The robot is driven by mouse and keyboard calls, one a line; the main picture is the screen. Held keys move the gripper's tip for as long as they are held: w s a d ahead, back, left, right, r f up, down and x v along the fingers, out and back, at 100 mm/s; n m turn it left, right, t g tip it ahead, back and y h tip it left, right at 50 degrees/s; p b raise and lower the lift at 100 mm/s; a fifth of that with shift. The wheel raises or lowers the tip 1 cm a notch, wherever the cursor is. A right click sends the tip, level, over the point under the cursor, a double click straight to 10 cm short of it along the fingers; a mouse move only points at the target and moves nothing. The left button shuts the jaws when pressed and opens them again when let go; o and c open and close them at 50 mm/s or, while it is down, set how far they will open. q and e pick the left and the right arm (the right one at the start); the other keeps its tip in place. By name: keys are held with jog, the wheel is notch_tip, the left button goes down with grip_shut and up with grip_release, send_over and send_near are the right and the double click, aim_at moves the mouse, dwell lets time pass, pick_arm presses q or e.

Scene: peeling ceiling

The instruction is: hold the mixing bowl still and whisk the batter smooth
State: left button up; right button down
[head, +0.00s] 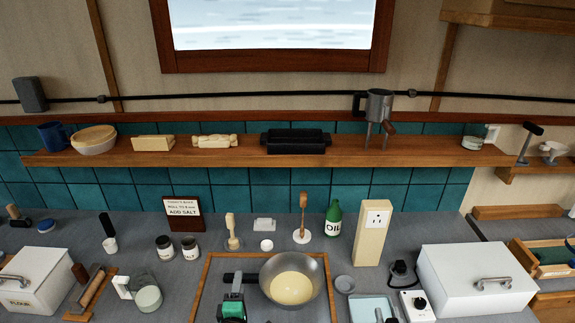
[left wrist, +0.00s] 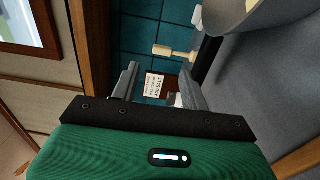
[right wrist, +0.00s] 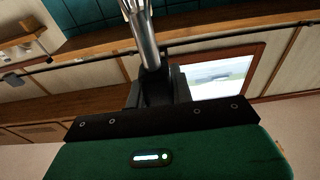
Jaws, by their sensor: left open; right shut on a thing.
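The grey metal mixing bowl (head: 318,272) stands on the counter with pale yellow batter (head: 291,288) in it. Its black handle (head: 238,277) points left. My left gripper (head: 236,287) is open just in front of this handle. In the left wrist view the open, empty fingers (left wrist: 158,88) are left of the handle (left wrist: 206,58), with the bowl (left wrist: 245,14) at the top right. My right gripper (right wrist: 157,85) is shut on a metal whisk (right wrist: 146,40); its wires reach the top edge of the right wrist view. Neither this gripper nor the whisk shows in the head view.
A wooden frame (head: 207,262) borders the bowl's area. A glass jug (head: 147,292) stands left, a pale socket post (head: 373,232) and white box (head: 470,275) right. A shelf (head: 350,155) runs above.

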pick_arm(q)
jog(key=f, duration=0.5)
jog(key=a+f, duration=0.1)
jog(key=f, duration=0.1)
jog(key=shift+s+f, duration=0.2)
jog(key=w, duration=0.7)
jog(key=shift+w+r, duration=0.1)
jog(key=shift+w, duration=0.15)
grip_shut()
jog(key=shift+c, duration=2.2)
grip_release()
jog(key=shift+f, duration=0.25)
jog(key=shift+r, duration=0.35)
